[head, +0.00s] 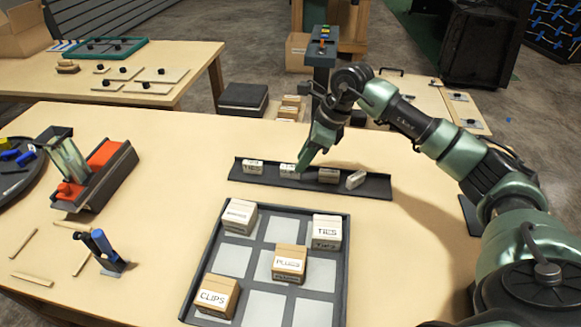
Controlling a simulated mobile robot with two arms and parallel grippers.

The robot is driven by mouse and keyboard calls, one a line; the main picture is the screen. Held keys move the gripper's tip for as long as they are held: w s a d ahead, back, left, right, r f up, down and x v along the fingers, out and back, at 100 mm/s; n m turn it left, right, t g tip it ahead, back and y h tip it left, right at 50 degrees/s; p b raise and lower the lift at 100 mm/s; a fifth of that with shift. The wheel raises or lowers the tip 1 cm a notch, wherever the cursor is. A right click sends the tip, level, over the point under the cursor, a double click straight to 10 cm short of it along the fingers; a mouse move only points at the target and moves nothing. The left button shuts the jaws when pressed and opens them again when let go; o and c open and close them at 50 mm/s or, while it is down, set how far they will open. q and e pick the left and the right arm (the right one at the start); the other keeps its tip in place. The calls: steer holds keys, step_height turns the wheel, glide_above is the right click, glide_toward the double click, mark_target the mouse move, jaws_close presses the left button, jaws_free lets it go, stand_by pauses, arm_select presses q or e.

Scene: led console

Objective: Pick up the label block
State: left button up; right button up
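Several small pale label blocks stand in a dark, shallow rack (310,189) at the back of the near table. From left to right they are a first block (253,167), a second block (289,171), a third block (328,176) and a tilted fourth block (356,180). The first two show dark lettering, too small to read. My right gripper (303,165) points down at the rack, just right of the second block and left of the third. Its fingertips are too small and edge-on to tell their opening. My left gripper is not in view.
A dark grid tray (233,259) in front holds boxes marked TIES (327,229), PLUGS (289,262) and CLIPS (211,296), plus another box (239,217). A red-and-black holder (103,172) and sticks lie left. Table between holder and rack is clear.

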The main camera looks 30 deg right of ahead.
mark_target(292, 167)
steer(key=f, duration=0.1)
steer(key=w+a+f, duration=0.1)
steer(key=w+f+p, duration=0.1)
steer(key=shift+a+f, duration=0.1)
steer(key=shift+a, duration=0.3)
steer(key=shift+w+a+f, duration=0.1)
steer(key=shift+f, duration=0.4)
jaws_close()
steer(key=shift+r, duration=0.1)
